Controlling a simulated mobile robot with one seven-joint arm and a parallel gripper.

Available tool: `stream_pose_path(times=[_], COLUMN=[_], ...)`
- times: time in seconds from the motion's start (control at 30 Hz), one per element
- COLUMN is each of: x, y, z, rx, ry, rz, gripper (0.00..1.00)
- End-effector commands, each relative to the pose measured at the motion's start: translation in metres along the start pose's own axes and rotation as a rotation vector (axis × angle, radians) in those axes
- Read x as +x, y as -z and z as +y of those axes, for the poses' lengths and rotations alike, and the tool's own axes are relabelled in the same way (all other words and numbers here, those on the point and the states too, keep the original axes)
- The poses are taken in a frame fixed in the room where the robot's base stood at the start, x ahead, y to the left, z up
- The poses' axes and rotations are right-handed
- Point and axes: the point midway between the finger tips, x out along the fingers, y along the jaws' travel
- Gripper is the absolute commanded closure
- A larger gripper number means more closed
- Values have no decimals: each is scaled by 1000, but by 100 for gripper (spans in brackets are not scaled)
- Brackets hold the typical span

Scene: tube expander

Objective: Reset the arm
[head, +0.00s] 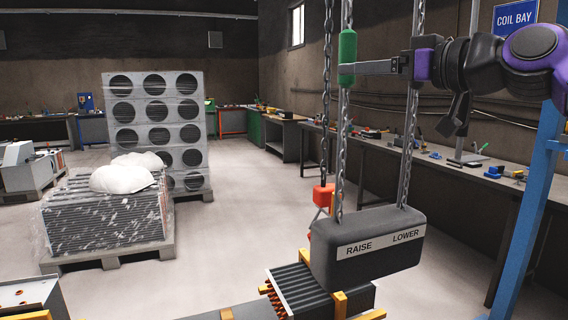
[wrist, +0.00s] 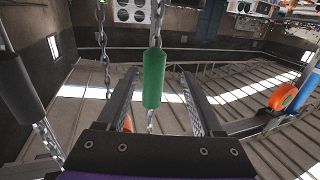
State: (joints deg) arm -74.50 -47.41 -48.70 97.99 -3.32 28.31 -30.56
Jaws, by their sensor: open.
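My gripper (head: 352,67) reaches left from my purple and black arm at upper right. Its fingers are level with a green grip (head: 347,57) on a hanging chain. In the wrist view my gripper (wrist: 160,74) is open, with one finger on each side of the green grip (wrist: 154,80). Gaps show between the grip and both fingers there. A red handle (head: 323,194) hangs on another chain, lower and to the left. A dark grey block (head: 367,249) marked RAISE and LOWER hangs below the chains, above a finned coil (head: 296,288).
A blue post (head: 532,200) stands at right, before a long workbench (head: 388,150) with tools. A wrapped stack (head: 105,215) on a pallet and a tall grey unit with round openings (head: 155,120) stand at left. Open floor (head: 245,215) lies between.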

Motion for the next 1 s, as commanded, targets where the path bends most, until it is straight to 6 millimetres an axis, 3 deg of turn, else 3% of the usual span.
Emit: stream_pose_path(times=[0.17,0.37,0.6,0.8,1.0], x=[-24,-48,-72,-100,-131], y=[-14,-60,-140,-216,-272], z=[-33,-78,-114,-128,-136], rx=[4,31,104,207,305], ry=[-25,-88,-223,-380,-512], rz=[-102,-289,-557,-791,-962], gripper=[32,32,32,32,32])
